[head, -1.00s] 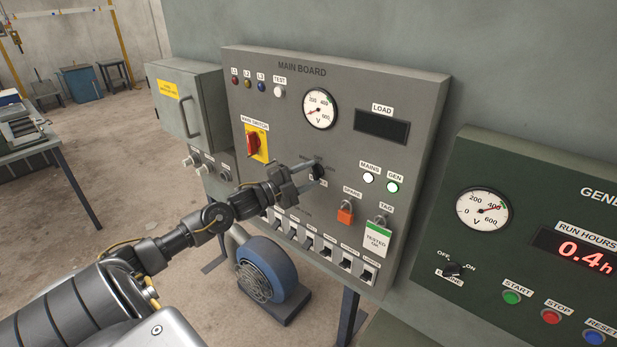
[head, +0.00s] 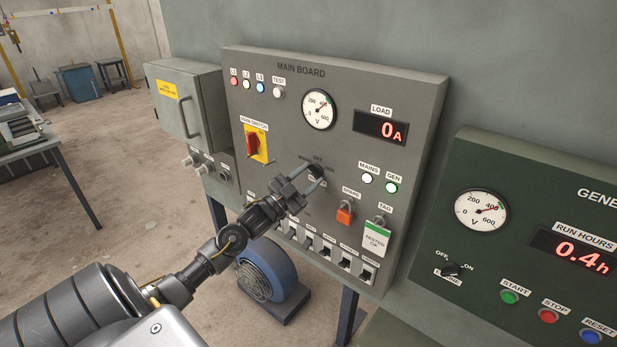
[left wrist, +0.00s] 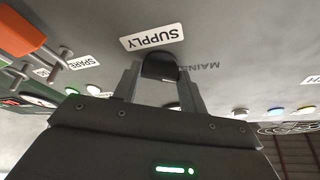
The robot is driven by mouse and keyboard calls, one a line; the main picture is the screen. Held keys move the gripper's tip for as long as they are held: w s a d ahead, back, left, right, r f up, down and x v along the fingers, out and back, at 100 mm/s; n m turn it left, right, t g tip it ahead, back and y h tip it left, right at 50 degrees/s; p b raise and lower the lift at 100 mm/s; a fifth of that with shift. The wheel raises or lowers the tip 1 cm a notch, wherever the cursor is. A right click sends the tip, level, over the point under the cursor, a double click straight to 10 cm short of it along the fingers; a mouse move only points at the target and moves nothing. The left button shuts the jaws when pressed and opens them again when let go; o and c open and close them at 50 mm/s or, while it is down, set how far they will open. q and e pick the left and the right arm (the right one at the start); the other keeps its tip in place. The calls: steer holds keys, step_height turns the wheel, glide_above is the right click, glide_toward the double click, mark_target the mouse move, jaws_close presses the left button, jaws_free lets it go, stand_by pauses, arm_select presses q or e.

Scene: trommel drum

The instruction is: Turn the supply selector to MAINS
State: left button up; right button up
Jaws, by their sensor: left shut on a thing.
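The supply selector is a small black knob (head: 316,172) in the middle of the grey main board (head: 400,230). In the left wrist view the knob (left wrist: 160,66) sits between my fingers beside the upside-down SUPPLY label (left wrist: 153,37). The word MAINS is partly readable on the panel to its right in that view. My left gripper (head: 314,177) is shut on the knob; it also shows in the left wrist view (left wrist: 160,80). The fingers cover much of the knob, so I cannot tell its exact pointer direction. My right gripper is not in view.
The red main switch (head: 253,143) on a yellow plate is left of the knob. An orange padlock (head: 345,213) and a TESTED tag (head: 376,239) hang to its right. A row of breakers (head: 326,250) lies below. Both the MAINS lamp (head: 367,178) and GEN lamp (head: 391,187) look bright.

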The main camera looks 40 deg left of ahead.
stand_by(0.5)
arm_select(q)
steer(key=o, duration=1)
steer(key=shift+s+f, duration=0.1)
steer(key=shift+b+v, duration=1.9)
steer(key=shift+v, duration=3.4)
